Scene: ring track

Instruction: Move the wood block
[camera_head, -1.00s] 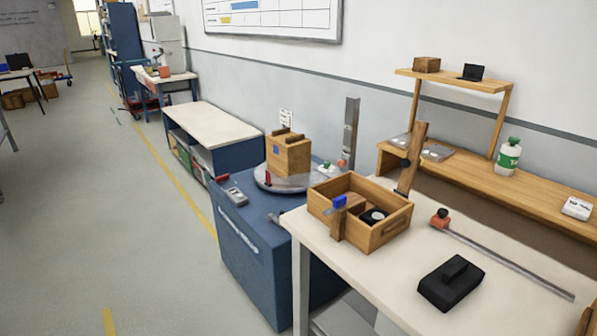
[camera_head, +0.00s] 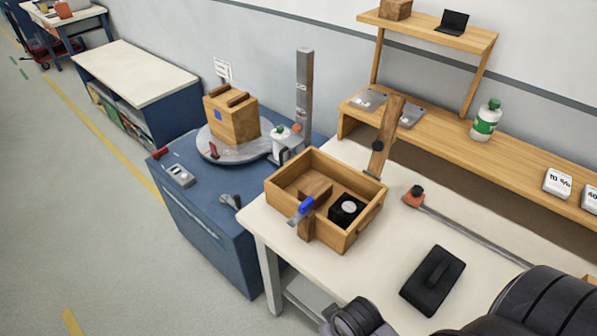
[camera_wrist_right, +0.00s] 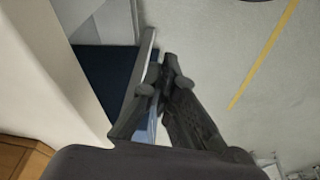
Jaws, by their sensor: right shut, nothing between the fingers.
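A brown wood block (camera_head: 315,188) lies inside an open wooden box (camera_head: 283,206) on the cream worktop. A larger wooden block with a blue square (camera_head: 233,117) stands on a round grey turntable (camera_head: 213,153). A small wooden block (camera_head: 397,9) sits on the upper shelf. I cannot tell which one the task means. My right gripper (camera_wrist_right: 168,78) is shut and empty in the right wrist view, above the floor and a blue cabinet edge. Dark parts of my right arm show at the lower right of the head view. My left gripper is not in view.
The box also holds a black item with a white disc (camera_head: 347,210), with a blue clamp (camera_head: 303,208) on its near wall. A black handled block (camera_head: 433,280) and a long metal bar (camera_head: 465,236) lie on the worktop. A green-labelled bottle (camera_head: 487,120) stands on the wooden shelf.

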